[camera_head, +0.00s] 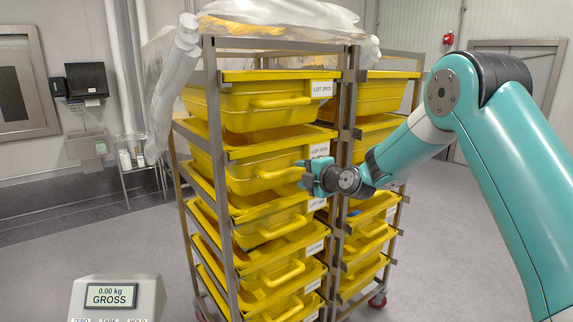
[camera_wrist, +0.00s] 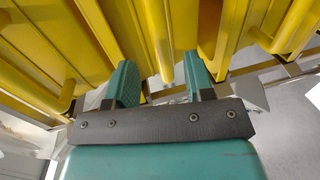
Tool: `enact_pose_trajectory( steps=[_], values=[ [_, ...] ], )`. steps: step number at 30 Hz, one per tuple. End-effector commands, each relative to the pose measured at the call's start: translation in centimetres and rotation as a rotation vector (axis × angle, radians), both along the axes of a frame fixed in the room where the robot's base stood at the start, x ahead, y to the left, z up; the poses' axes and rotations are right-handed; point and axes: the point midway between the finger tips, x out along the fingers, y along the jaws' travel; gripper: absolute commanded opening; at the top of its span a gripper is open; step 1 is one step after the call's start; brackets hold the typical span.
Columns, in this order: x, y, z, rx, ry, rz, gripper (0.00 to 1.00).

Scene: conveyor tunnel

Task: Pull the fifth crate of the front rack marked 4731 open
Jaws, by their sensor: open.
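A metal rack (camera_head: 215,130) of yellow crates stands in the middle of the head view, its front column facing me. The top crate's label reads LOT 2873; I cannot clearly read 4731 on the lower labels. The lowest crate (camera_head: 262,301) in this column appears to be the fifth from the top, with a looped handle on its front. My gripper (camera_head: 308,177) is open near the right side of the second crate (camera_head: 250,182), well above the lowest one. In the wrist view, my open gripper (camera_wrist: 158,78) points at yellow crates (camera_wrist: 125,30); I cannot tell whether it touches one.
A second column of yellow crates (camera_head: 385,92) stands behind to the right. Clear plastic covers the top and hangs at the left. Grey floor (camera_head: 440,235) is free to the right.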

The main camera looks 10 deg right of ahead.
Motion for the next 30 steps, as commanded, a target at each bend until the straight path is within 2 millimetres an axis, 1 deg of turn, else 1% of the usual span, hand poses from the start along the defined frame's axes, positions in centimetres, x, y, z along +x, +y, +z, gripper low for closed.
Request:
enact_pose_trajectory(
  steps=[1, 6, 9, 12, 18, 25, 26, 27, 29, 30],
  values=[
    [1.1, 0.6, 0.1, 0.0, 0.001, 0.003, 0.48],
    [4.3, 1.9, -0.7, 0.0, 0.001, 0.002, 0.48],
    [5.7, 2.5, -1.1, 0.0, 0.0, 0.002, 0.48],
    [6.7, 2.8, -1.4, 0.001, 0.001, 0.001, 0.48],
    [7.5, 3.1, -1.7, 0.001, 0.001, 0.001, 0.48],
    [7.5, 3.2, -1.7, 0.002, 0.002, 0.001, 0.48],
    [7.5, 3.2, -1.7, 0.002, 0.002, 0.001, 0.46],
    [7.5, 3.1, -1.7, 0.002, 0.002, 0.001, 0.37],
    [7.5, 3.1, -1.7, 0.002, 0.002, 0.001, 0.23],
    [7.5, 3.1, -1.7, 0.002, 0.002, 0.001, 0.14]
  ],
)
